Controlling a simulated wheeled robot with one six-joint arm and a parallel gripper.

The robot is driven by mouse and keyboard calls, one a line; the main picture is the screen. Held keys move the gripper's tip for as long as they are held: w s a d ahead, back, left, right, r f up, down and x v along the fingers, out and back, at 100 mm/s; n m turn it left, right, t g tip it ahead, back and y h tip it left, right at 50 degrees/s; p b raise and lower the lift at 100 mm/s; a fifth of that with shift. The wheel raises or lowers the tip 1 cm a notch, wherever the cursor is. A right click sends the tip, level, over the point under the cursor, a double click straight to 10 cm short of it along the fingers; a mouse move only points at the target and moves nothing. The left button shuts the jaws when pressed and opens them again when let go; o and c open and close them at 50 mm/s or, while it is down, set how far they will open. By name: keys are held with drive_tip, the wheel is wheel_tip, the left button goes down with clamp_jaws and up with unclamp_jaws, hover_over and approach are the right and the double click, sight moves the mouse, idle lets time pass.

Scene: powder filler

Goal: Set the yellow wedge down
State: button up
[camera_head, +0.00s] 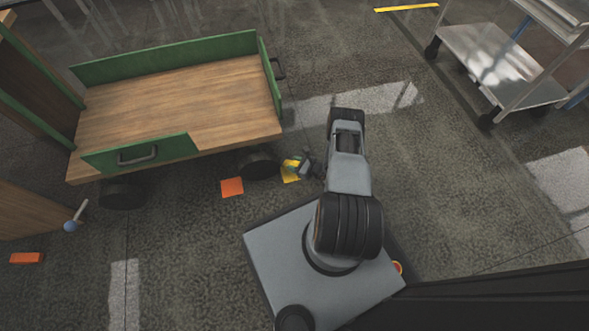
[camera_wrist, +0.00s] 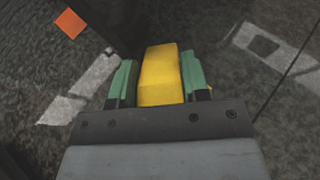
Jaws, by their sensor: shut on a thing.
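The yellow wedge (camera_wrist: 161,76) sits between the two green-padded fingers of my gripper (camera_wrist: 158,72) in the wrist view. My gripper is shut on it, with a finger on each side. In the head view, my gripper (camera_head: 305,164) is low beside the green cart's near right wheel, and the yellow wedge (camera_head: 291,166) shows at its left. The wedge is small and partly hidden by the gripper there. I cannot tell whether its underside touches the floor.
The green cart (camera_head: 180,95) with a wooden deck stands at left; its black wheel (camera_head: 258,163) is close to my gripper. An orange square (camera_head: 232,187) lies on the floor nearby. A metal trolley (camera_head: 500,65) stands at upper right. Floor between cart and trolley is clear.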

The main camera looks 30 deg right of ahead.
wheel_tip(320, 180, down, 4)
drive_tip(key=shift+r+b, duration=0.2)
drive_tip(key=shift+b, duration=0.55)
drive_tip(key=shift+r, duration=0.1)
drive_tip(key=o, duration=1)
